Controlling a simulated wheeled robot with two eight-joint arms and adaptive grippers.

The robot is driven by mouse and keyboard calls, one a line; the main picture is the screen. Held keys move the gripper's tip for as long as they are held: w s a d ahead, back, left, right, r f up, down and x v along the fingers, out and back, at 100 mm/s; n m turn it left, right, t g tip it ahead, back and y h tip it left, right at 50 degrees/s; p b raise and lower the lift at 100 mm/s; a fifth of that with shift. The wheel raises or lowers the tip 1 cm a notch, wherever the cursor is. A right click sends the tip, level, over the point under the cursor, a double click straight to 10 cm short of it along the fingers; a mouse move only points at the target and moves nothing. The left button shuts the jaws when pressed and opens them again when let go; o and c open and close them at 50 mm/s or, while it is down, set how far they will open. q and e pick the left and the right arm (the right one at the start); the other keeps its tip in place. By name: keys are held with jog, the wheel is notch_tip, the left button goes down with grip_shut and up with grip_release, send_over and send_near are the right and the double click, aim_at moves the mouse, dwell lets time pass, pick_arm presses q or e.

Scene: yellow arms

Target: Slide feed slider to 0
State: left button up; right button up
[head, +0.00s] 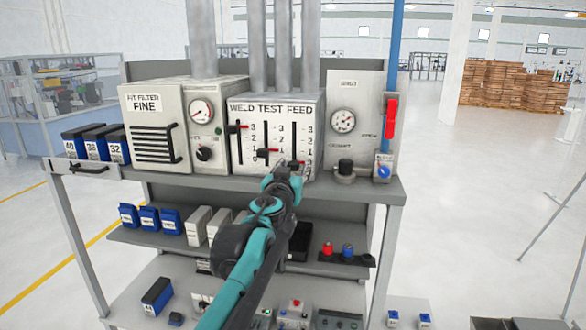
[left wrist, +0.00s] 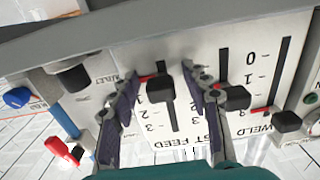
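The WELD TEST FEED panel (head: 276,106) has three upright sliders. The feed slider is the right one in the head view, where my left gripper (head: 287,168) partly covers its lower end. In the upside-down left wrist view, its black knob (left wrist: 160,89) sits between the two fingers of my left gripper (left wrist: 160,72). The fingers are spread, with gaps to the knob. Its red pointer is near the low-number end of the scale; the exact mark is unclear. The test slider knob (left wrist: 235,97) is close beside one finger. The weld slider knob (left wrist: 287,122) is farther right. My right gripper is out of view.
A gauge box (head: 354,120) with a red handle (head: 391,118) stands right of the panel. A FIT FILTER box (head: 155,130) is on the left. The shelf edge (head: 345,190) runs below the panel, with bins and buttons on lower shelves.

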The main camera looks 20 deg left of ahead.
pick_arm(q)
jog(key=v, duration=1.2)
jog(key=shift+r, duration=0.1)
jog(key=s+f+n+g+y+b, duration=0.1)
jog(key=s+f+g+b, duration=0.25)
jog(key=f+b, duration=0.95)
jog(key=s+f+n+g+y+b, duration=0.15)
jog(key=s+f+b, duration=0.35)
jog(key=f, duration=1.7)
jog(key=s+d+f+m+g+h+b, duration=0.1)
jog(key=s+d+f+g+h+b, duration=0.1)
jog(key=f, duration=0.8)
jog(key=s+d+f+m+g+h+b, duration=0.1)
jog(key=s+d+f+b, duration=0.4)
jog(key=f, duration=0.6)
jog(key=s+d+f+m+g+h+b, duration=0.2)
jog(key=f+b, duration=0.4)
jog(key=f, duration=0.4)
jog(key=shift+s+d+f+m+g+h+b, duration=0.35)
jog(key=shift+s+d+m+h, duration=0.3)
jog(key=shift+s+d, duration=0.4)
jog(key=shift+a, duration=0.1)
